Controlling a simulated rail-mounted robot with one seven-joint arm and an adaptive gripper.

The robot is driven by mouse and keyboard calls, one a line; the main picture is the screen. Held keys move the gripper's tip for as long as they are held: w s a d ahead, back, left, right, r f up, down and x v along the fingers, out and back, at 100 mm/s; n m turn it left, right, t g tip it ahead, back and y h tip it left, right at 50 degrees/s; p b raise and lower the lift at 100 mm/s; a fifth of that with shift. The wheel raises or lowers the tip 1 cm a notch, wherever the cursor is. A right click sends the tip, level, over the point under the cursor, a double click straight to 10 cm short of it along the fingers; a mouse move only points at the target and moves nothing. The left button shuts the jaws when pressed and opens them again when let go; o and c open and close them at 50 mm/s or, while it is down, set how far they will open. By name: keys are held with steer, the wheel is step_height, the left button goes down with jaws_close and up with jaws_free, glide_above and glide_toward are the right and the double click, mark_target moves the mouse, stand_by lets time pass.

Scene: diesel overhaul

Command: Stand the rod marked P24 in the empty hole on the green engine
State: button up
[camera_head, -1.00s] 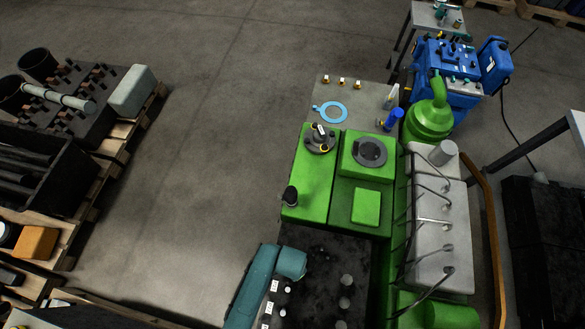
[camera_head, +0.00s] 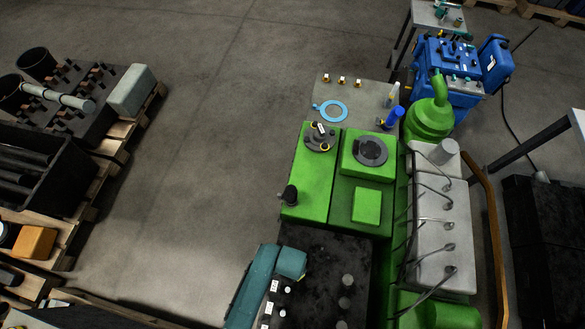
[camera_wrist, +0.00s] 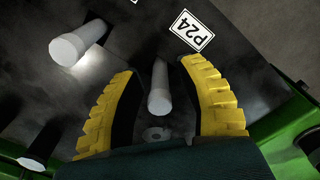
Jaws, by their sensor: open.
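In the wrist view a pale grey rod (camera_wrist: 158,100) stands between the two yellow-padded fingers of my gripper (camera_wrist: 165,103). The fingers are open, with a gap on both sides of the rod. A white label reading P24 (camera_wrist: 192,30) lies on the dark surface beyond it. No empty hole is clearly visible.
Other pale rods stand close by in the wrist view, at upper left (camera_wrist: 70,47) and lower left (camera_wrist: 32,162). In the head view a grey cover with thin pipes (camera_head: 440,215) flanks the deck on the right. Open floor (camera_head: 200,150) lies to the left.

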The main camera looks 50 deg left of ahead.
steer(key=shift+r, duration=0.1)
step_height(320, 180, up, 12)
steer(key=shift+f, duration=0.1)
stand_by(0.5)
